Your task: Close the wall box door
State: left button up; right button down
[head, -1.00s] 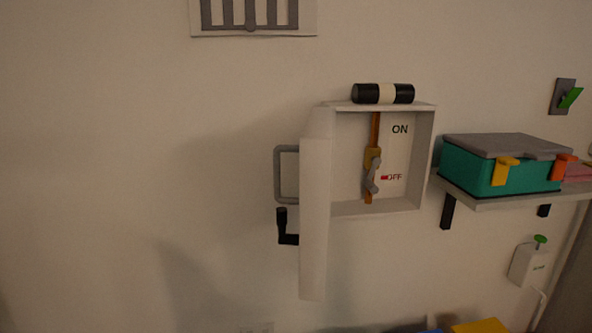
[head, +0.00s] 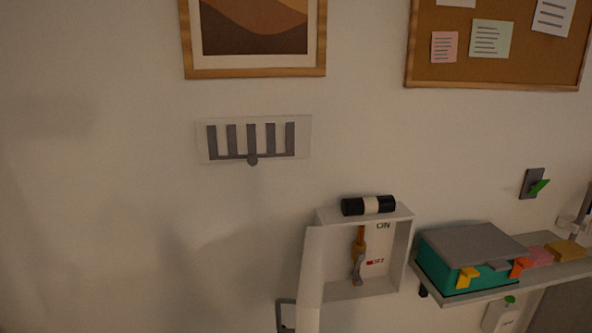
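The white wall box (head: 403,245) is mounted on the wall right of centre and low in the head view. Its door (head: 311,280) stands open on the left side, swung out toward me, and its lower part is cut off by the picture's bottom edge. Inside the box is an orange and grey lever (head: 358,256) beside ON and OFF labels. Neither of my grippers shows in the view.
A black and white cylinder (head: 368,205) lies on top of the box. To the right, a shelf (head: 470,298) holds a teal case with a grey lid (head: 475,246).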

aim_at(307, 302)
jog(key=i+j+z, duration=0.1)
jog(key=j+z, duration=0.35)
jog(key=j, duration=0.2)
jog(key=j+z, duration=0.5)
jog(key=j, duration=0.15)
